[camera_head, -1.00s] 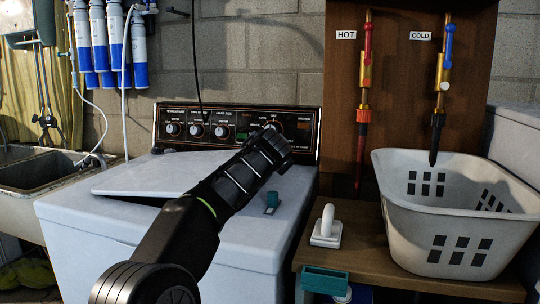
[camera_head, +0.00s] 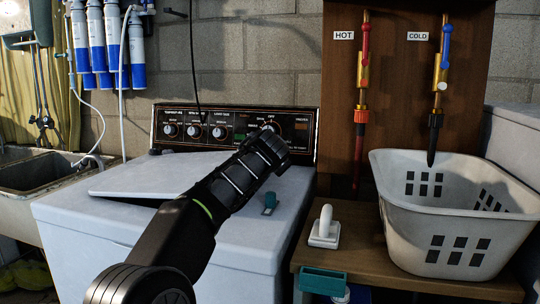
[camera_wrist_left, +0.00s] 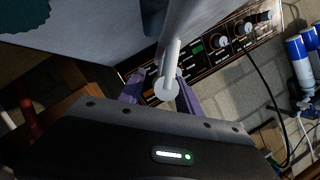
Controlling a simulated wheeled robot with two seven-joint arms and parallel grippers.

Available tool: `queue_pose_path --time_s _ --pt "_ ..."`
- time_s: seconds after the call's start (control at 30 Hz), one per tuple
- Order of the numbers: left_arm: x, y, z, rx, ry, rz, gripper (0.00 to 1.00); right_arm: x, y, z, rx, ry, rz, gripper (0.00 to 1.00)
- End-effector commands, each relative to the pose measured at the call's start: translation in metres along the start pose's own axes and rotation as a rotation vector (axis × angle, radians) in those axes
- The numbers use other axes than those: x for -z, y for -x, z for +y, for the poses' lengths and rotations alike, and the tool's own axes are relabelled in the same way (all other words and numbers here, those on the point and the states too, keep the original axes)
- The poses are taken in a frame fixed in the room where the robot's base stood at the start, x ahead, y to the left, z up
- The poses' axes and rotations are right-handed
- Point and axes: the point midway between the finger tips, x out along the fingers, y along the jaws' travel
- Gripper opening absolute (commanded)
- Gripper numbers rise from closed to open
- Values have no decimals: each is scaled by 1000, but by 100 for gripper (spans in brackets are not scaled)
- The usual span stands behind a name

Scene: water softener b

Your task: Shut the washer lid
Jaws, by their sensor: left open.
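The white washer (camera_head: 150,235) stands at centre left in the head view. Its lid (camera_head: 145,175) is slightly raised, with a dark gap under its front edge; my arm hides its right part. My left gripper (camera_head: 272,148) reaches over the right side of the washer top, in front of the control panel; its fingertips are not clear there. In the left wrist view the purple fingers of the left gripper (camera_wrist_left: 160,92) are apart, with a pale edge, apparently the lid (camera_wrist_left: 172,62), running between them. I cannot tell whether they touch it. My right gripper is not in view.
The control panel (camera_head: 235,130) rises behind the washer. A teal item (camera_head: 270,203) sits on the washer top. At right, a wooden bench (camera_head: 360,262) carries a white handled item (camera_head: 324,228) and a white basket (camera_head: 450,210). A sink (camera_head: 40,175) stands at left.

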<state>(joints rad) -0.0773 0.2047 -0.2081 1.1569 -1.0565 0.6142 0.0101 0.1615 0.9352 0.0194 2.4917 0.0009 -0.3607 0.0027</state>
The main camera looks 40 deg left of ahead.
Motion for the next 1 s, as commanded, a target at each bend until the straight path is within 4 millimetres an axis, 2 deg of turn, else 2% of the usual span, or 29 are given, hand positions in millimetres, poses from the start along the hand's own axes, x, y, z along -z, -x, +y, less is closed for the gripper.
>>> queue_pose_path --time_s 0.4,0.5,0.83,1.0 --pt "0 61 1 -1 2 4 41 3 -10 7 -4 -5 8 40" --pt "0 70 1 -1 0 2 41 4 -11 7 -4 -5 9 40" --pt "0 74 1 -1 0 1 40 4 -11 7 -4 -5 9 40" --pt "1 75 -3 -6 7 -11 26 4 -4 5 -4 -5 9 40"
